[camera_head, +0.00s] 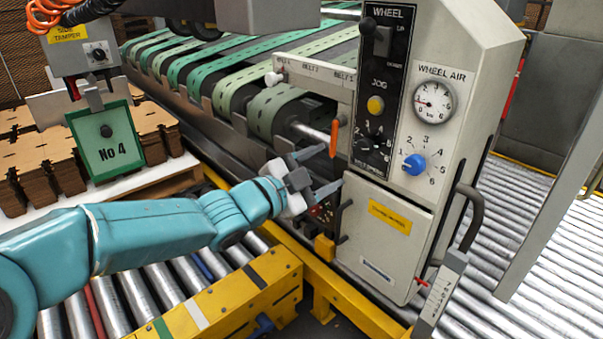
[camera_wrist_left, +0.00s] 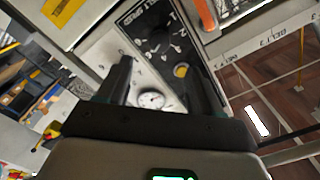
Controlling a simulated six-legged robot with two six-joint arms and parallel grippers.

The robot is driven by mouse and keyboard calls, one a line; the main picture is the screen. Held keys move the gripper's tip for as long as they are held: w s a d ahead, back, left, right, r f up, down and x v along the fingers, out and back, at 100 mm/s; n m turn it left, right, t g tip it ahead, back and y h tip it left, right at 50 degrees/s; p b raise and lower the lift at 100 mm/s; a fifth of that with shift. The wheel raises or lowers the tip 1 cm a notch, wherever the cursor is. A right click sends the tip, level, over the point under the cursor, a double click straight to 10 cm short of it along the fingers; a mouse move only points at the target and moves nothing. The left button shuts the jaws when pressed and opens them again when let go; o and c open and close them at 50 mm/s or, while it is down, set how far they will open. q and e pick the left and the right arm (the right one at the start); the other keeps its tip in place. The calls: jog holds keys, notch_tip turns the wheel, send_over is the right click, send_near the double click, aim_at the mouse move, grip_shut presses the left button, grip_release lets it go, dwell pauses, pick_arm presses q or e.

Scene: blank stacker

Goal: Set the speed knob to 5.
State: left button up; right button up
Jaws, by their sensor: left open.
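The speed knob (camera_head: 374,138) is a black dial on the black panel of the grey control cabinet, ringed by white numbers. Its pointer is too small to read. It also shows in the left wrist view (camera_wrist_left: 157,38), beyond and between the finger ends, with the panel turned over. My left gripper (camera_head: 335,166) is open and empty, left of and a little below the knob in the head view, apart from it. In the left wrist view its two dark fingers (camera_wrist_left: 158,65) stand wide apart. My right gripper is not in view.
A yellow jog button (camera_head: 376,105) sits above the knob, and a blue wheel air knob (camera_head: 414,164) lies to its right. An orange-handled lever (camera_head: 334,138) stands close by my left fingers. A yellow rail (camera_head: 225,305) and rollers lie below my arm.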

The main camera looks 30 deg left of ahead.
pick_arm(q)
jog(key=v, duration=0.5)
jog(key=shift+s+a+p, duration=0.1)
jog(key=shift+s+p, duration=0.1)
jog(key=shift+p, duration=0.2)
